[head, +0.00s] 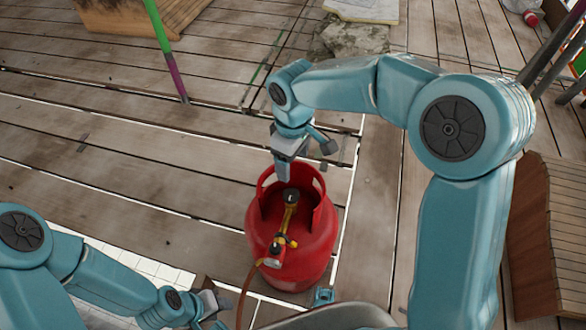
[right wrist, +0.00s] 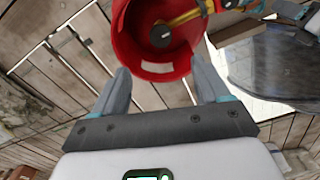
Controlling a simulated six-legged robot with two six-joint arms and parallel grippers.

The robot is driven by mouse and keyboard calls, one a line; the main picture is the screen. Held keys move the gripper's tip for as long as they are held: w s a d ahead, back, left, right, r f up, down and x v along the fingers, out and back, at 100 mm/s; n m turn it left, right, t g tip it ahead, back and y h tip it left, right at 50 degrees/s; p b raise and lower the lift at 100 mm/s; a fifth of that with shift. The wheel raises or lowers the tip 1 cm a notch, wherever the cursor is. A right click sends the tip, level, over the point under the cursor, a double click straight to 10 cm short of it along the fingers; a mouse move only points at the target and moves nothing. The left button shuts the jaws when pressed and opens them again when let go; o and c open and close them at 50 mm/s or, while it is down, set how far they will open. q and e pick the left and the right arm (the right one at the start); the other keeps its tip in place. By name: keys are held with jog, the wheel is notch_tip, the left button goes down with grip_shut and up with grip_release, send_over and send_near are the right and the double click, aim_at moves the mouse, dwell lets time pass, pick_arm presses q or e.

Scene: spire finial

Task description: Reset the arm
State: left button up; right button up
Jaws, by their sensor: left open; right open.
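My right arm reaches in from the right in the head view. Its gripper (head: 304,160) is open and empty, pointing down above the red gas cylinder (head: 318,245). I cannot tell whether a finger touches the collar. My left arm lies low at the left of the head view. Its gripper (head: 214,304) is open near the bottom edge, left of the cylinder, and partly cut off.
A torch with a yellow handle (head: 288,218) rests on the cylinder, its hose (head: 244,297) hanging down left. Planks (head: 120,170) are mostly clear. A green and purple pole (head: 161,33) stands upper left. A stone block (head: 355,40) lies behind. A brown wooden block (head: 535,245) stands right.

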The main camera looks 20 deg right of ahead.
pick_arm(q)
jog(key=shift+r, duration=0.3)
pick_arm(e)
jog(key=shift+r, duration=1.1)
pick_arm(q)
jog(key=shift+s, duration=0.1)
pick_arm(e)
jog(key=shift+s+f, duration=0.1)
jog(key=shift+s, duration=0.05)
